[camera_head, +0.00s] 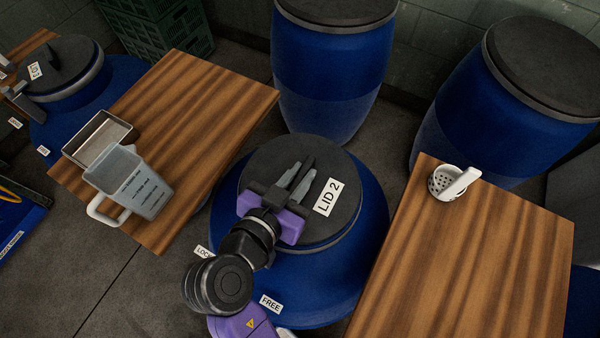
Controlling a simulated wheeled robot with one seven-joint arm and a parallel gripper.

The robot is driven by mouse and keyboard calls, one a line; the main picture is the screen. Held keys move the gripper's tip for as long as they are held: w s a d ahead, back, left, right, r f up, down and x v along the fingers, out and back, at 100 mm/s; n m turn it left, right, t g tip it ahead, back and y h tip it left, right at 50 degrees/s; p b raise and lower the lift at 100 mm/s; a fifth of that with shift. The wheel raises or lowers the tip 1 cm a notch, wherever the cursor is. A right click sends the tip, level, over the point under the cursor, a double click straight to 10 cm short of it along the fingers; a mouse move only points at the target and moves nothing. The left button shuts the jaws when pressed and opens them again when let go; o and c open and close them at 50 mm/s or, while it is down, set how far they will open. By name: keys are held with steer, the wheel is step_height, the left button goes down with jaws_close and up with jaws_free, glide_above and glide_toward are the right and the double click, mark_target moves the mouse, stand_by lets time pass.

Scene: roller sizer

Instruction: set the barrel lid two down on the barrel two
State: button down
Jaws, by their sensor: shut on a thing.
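The barrel lid two (335,222) is a dark round disc with a white label reading LID 2. It lies over the top of the blue barrel two (356,266) at the centre, which has labels reading FREE and a partly hidden LOC. My gripper (297,179), with grey fingers on a purple body, is over the lid and shut on it. The grip point is partly hidden by the fingers. The lid looks roughly level with the barrel's rim; I cannot tell whether it rests fully on it.
A wooden table (215,105) at left holds a metal tray (98,138) and a measuring jug (140,190). A wooden table (470,265) at right holds a white perforated cup (442,182). Blue barrels (330,75) (490,120) stand behind. Another barrel (95,105) with LID 1 is far left.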

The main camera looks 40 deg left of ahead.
steer(key=shift+s+f, duration=0.1)
steer(key=shift+f, duration=0.2)
steer(key=c, duration=1.4)
jaws_free()
steer(key=shift+f, duration=0.25)
steer(key=shift+o, duration=0.2)
steer(key=shift+r, duration=0.3)
steer(key=v, duration=0.6)
steer(key=r+v, duration=0.1)
steer(key=v, duration=0.5)
steer(key=shift+r, duration=0.1)
